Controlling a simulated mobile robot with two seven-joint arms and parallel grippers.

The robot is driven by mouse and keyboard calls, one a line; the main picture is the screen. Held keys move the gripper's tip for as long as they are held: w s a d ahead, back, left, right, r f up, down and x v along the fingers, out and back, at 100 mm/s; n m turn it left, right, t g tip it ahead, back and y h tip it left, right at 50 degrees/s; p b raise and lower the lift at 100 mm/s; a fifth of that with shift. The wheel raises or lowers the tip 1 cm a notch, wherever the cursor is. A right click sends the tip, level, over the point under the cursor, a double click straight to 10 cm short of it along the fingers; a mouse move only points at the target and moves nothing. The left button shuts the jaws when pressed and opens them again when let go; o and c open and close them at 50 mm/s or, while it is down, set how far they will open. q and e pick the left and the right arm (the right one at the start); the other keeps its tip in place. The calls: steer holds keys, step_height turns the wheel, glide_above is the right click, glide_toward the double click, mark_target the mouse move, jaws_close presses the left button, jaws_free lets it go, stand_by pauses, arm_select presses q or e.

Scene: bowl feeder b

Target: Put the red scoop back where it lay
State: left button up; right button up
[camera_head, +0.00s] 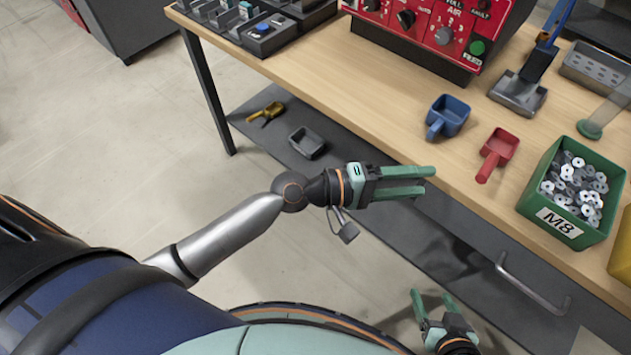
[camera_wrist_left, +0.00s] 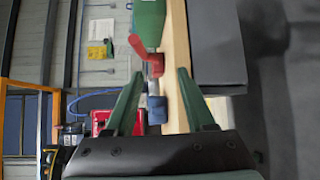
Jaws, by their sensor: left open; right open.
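The red scoop (camera_head: 498,150) lies on the wooden table (camera_head: 400,105) near its front edge, with its handle pointing toward me. It also shows in the left wrist view (camera_wrist_left: 152,62), beyond the fingertips. My left gripper (camera_head: 428,180) is open and empty, at the table's front edge, to the left of the red scoop and apart from it. My right gripper (camera_head: 430,300) is open and empty, low in front of the table, with its lower part cut off by the picture edge.
A blue scoop (camera_head: 449,115) lies left of the red scoop. A green M8 bin (camera_head: 565,205) of metal parts stands to the right. A red control box (camera_head: 430,30) and a dustpan (camera_head: 518,93) are behind. A lower shelf (camera_head: 345,170) holds a yellow tool and a grey tray.

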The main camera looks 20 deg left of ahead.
arm_select(q)
steer(key=s+a+f+m+y, duration=0.5)
steer(key=s+a+f, duration=0.1)
steer(key=f, duration=0.3)
steer(key=s+a+f+m+y, duration=0.5)
steer(key=s+a+f, duration=0.1)
steer(key=a+f, duration=0.3)
steer(key=shift+s+f+m+y, duration=0.25)
steer(key=shift+m+y, duration=0.05)
steer(key=shift+y, duration=0.1)
